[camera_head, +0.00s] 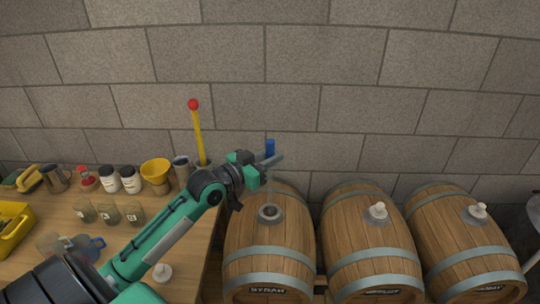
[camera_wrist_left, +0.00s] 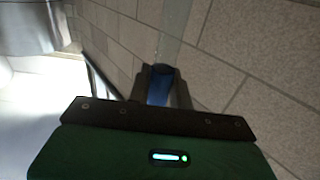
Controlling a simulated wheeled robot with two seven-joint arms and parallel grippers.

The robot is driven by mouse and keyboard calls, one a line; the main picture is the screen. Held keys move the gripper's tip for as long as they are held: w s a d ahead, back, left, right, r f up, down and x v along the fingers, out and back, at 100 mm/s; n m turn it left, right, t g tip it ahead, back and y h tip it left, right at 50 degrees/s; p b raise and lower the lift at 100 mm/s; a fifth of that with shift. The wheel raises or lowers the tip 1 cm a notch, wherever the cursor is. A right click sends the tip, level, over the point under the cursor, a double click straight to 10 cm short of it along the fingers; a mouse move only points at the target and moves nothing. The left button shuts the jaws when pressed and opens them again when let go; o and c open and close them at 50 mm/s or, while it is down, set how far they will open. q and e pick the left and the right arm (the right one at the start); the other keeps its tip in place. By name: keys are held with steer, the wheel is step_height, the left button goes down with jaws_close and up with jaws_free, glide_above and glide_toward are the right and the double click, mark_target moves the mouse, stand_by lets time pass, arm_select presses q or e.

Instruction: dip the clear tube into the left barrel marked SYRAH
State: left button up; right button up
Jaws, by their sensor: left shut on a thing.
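My left gripper (camera_head: 268,161) is shut on the clear tube by its blue top (camera_head: 270,147), above the left barrel. The blue part also shows between the fingers in the left wrist view (camera_wrist_left: 160,84). The clear tube (camera_head: 269,186) hangs faintly, about upright, below the fingers toward the barrel's hole. I cannot tell whether its lower end is inside. The left barrel (camera_head: 266,248), marked SYRAH, has an open, dark bung hole (camera_head: 269,212) on top. My right gripper is not in view.
The middle barrel (camera_head: 370,242) and right barrel (camera_head: 462,238) carry pale bungs. A loose white bung (camera_head: 162,272) is on the wooden table (camera_head: 130,240). Jars, a yellow funnel (camera_head: 155,172) and a yellow rod with a red ball (camera_head: 198,135) stand there. A block wall is behind.

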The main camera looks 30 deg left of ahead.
mark_target(267, 187)
arm_select(q)
steer(key=shift+f+b, duration=0.85)
steer(key=shift+f, duration=0.6)
steer(key=shift+f+b, duration=2.35)
steer(key=shift+f, duration=1.4)
stand_by(0.6)
